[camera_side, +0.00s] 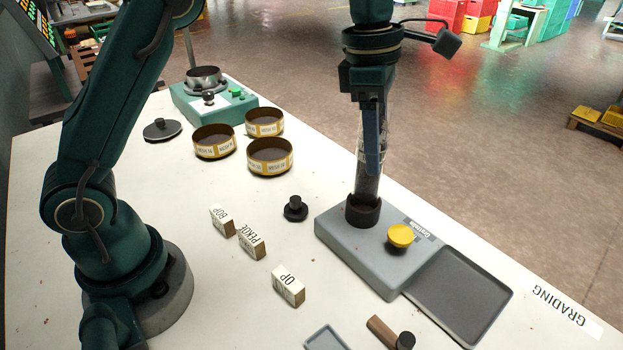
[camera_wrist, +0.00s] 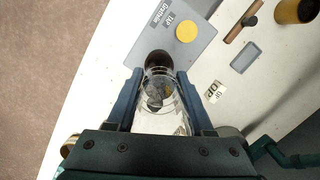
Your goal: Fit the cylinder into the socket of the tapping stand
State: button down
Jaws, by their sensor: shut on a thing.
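The cylinder (camera_side: 368,183) is clear, with dark matter in its lower part in the side view. My gripper (camera_side: 373,168) is shut on it and holds it upright. In the wrist view the cylinder (camera_wrist: 160,97) sits between the two blue fingers of my gripper (camera_wrist: 160,78). The grey tapping stand (camera_side: 345,247) has a dark round socket (camera_side: 363,213). The cylinder's lower end meets the socket's mouth in the side view; I cannot tell how deep it sits. The socket (camera_wrist: 158,59) also shows just beyond the cylinder in the wrist view.
A yellow knob (camera_side: 400,236) stands on the stand, with a dark tray (camera_side: 462,292) to its right. A black knobbed weight (camera_side: 295,209) and label blocks (camera_side: 288,285) lie to the left. Several mesh sieves (camera_side: 270,156) stand farther back. A brush (camera_side: 390,333) lies in front.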

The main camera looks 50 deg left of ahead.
jog(key=shift+f, duration=1.95)
jog(key=shift+c, duration=1)
grip_release()
jog(key=shift+r, duration=0.1)
jog(key=r, duration=0.4)
jog(key=shift+s+a+r, duration=0.15)
jog(key=shift+a+r, duration=0.05)
jog(key=shift+a, duration=0.1)
jog(key=shift+r, duration=0.2)
